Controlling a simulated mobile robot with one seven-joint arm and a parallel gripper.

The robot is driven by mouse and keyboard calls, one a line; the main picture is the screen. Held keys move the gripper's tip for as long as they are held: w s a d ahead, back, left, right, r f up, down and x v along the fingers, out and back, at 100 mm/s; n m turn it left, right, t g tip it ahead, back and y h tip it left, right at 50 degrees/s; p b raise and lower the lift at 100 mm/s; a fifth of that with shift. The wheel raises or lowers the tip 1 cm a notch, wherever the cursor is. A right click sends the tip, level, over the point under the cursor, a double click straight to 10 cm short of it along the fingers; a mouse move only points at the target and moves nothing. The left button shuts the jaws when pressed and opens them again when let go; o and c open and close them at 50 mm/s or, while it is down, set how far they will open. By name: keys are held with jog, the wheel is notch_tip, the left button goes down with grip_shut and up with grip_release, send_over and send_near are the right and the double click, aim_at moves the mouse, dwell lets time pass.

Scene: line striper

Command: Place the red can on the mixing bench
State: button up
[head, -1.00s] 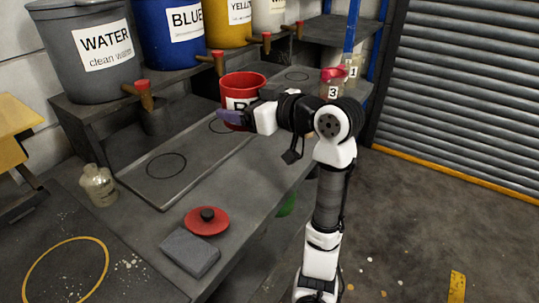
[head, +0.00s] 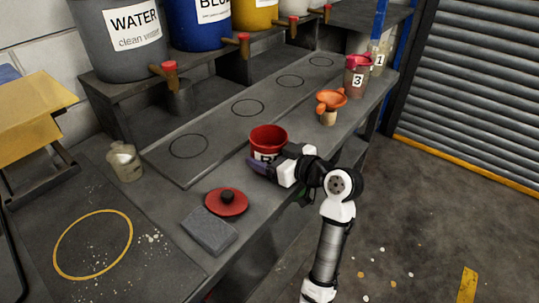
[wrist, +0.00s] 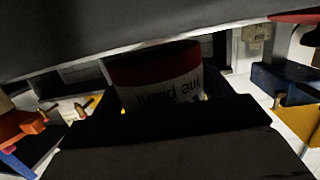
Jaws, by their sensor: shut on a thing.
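The red can (head: 268,136) is an open, upright can with a white label. My gripper (head: 258,166) is shut on its near side, over the front part of the long grey bench (head: 205,270). I cannot tell whether the can's base touches the bench. In the wrist view the can (wrist: 155,68) sits between dark fingers, its label upside down and partly hidden. At the left, a grey top bears a yellow ring (head: 57,254); the ring is empty. I cannot tell which surface is the mixing bench.
A red lid (head: 238,208) and a grey block (head: 208,231) lie just left of the can. A glass bottle (head: 124,162) stands farther left. The tray (head: 218,131) with black circles is empty.

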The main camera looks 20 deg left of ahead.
jog(key=shift+f, duration=0.5)
jog(key=shift+f, duration=0.1)
jog(key=o, duration=1.5)
jog(key=shift+c, duration=0.2)
jog(key=b+v, duration=0.2)
jog(key=v, duration=1)
